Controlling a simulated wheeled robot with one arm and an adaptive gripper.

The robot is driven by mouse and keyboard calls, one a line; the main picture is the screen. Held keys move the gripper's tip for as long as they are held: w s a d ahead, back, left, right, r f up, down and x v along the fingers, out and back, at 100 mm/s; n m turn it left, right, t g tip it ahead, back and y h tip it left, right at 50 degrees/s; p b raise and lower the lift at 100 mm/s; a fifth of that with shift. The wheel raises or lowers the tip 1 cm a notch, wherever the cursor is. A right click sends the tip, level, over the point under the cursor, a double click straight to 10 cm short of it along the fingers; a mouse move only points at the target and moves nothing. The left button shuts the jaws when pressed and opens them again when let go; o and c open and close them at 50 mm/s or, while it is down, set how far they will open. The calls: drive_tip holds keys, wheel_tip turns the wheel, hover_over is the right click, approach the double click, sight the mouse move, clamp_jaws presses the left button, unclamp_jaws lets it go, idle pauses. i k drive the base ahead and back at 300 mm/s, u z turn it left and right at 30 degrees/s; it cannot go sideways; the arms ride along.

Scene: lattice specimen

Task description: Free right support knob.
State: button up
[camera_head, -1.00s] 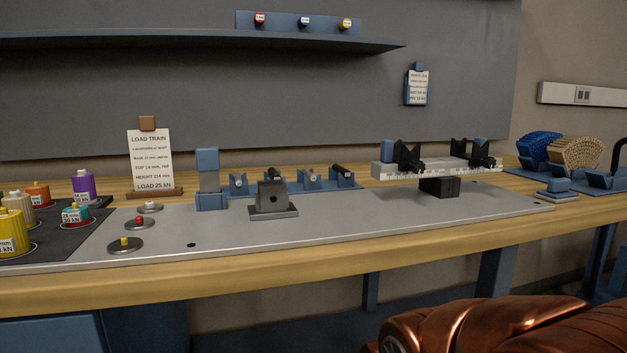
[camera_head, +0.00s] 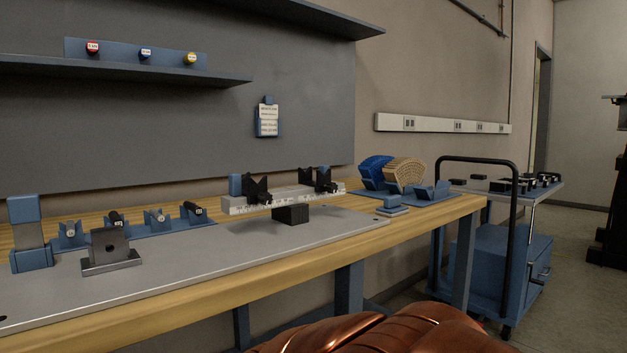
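A light grey beam with a scale (camera_head: 284,201) rests on a black block (camera_head: 290,215) on the grey plate, towards the right of the bench. Two black V-shaped supports stand on it, a left support (camera_head: 258,188) and a right support (camera_head: 322,179). Each has a dark knob low on its front; the right support's knob (camera_head: 331,186) is small here, and whether it is tight or loose cannot be told. Copper-coloured parts at the bottom edge look like my arm. My gripper is not in view.
The wooden bench (camera_head: 420,233) ends at the right. A blue trolley with a black handle (camera_head: 508,180) stands beyond it. Blue and tan lattice pieces (camera_head: 392,172) sit at the bench's right end. A steel fixture with a hole (camera_head: 111,246) stands on the plate at left.

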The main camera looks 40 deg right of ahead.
sight(331, 187)
drive_tip(key=z, duration=0.15)
drive_tip(key=k, duration=1.1)
drive_tip(key=u, duration=0.2)
